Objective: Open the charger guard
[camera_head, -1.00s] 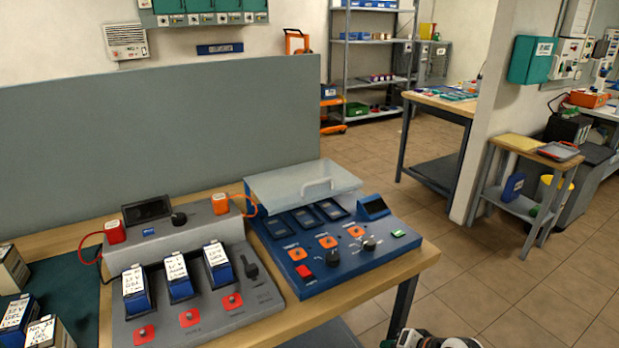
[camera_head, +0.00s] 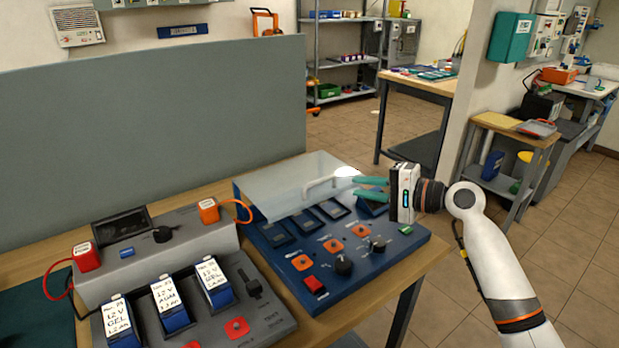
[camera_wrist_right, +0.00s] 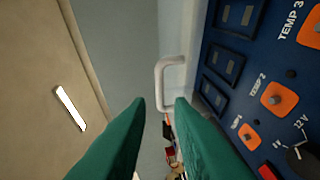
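The charger guard is a clear panel (camera_head: 285,183) over the back part of the blue charger (camera_head: 280,268). It looks lowered, lying above the dark bays. Its pale handle (camera_head: 316,188) stands out along the front edge; the wrist view also shows the handle (camera_wrist_right: 160,84), just ahead of the fingertips. My right gripper (camera_head: 356,188) has come in from the right, its green fingers pointing left at the handle. In the wrist view the fingers (camera_wrist_right: 160,102) are apart with nothing held between them. My left gripper is not in view.
A grey charger (camera_head: 165,245) with several labelled batteries stands to the left on the same wooden bench (camera_head: 425,255). Knobs and orange buttons cover the blue charger's front. A tall grey partition (camera_head: 150,140) rises behind. Open floor lies to the right.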

